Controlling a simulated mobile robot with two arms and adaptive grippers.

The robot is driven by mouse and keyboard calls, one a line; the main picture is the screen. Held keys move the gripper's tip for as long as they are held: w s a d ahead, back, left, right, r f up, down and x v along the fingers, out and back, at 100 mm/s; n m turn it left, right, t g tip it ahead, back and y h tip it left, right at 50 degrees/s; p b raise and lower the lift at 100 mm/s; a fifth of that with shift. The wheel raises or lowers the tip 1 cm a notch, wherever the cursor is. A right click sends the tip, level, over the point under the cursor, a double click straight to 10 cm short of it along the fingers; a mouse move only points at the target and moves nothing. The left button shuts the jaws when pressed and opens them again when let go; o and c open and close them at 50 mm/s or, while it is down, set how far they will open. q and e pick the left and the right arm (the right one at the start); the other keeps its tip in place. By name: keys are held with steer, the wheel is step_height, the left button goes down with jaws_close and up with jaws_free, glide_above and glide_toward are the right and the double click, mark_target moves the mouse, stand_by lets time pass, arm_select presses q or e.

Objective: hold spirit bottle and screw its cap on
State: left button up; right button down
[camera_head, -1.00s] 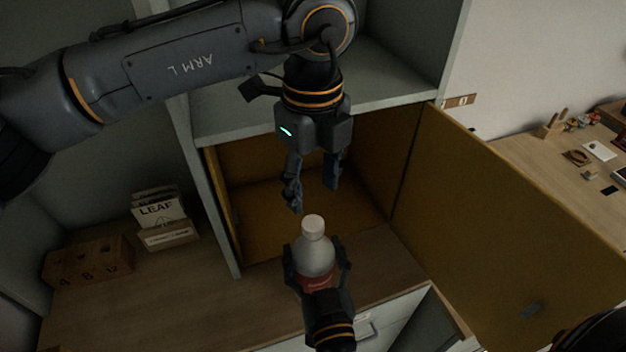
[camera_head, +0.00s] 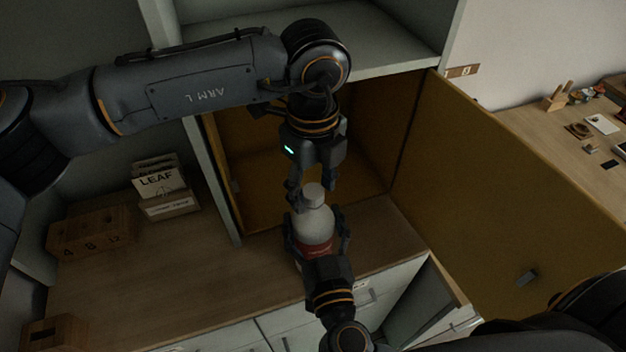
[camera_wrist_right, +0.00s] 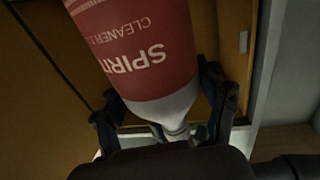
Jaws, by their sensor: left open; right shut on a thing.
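The spirit bottle (camera_head: 314,226) stands upright, clear-white with a red label, and its white cap (camera_head: 313,193) sits at the top. My right gripper (camera_head: 317,243) is shut on the bottle's body from the front. In the right wrist view the bottle (camera_wrist_right: 145,45) shows its red label with "SPIRIT CLEANER" upside down, between the right gripper's fingers (camera_wrist_right: 168,112). My left gripper (camera_head: 313,188) points down from above and is open, its fingers on either side of the cap. Whether they touch the cap cannot be told.
Behind the bottle is an open ochre cupboard compartment (camera_head: 265,195), its door (camera_head: 500,190) swung out to the right. A desk (camera_head: 570,155) with small items stands far right.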

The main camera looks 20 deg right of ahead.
arm_select(q)
jaws_close()
steer(key=shift+o, duration=0.3)
jaws_free()
steer(key=shift+r, duration=0.15)
steer(key=shift+r, duration=2.15)
steer(key=shift+c, duration=0.3)
step_height(320, 180, up, 4)
steer(key=shift+f, duration=0.25)
steer(key=shift+f, duration=0.1)
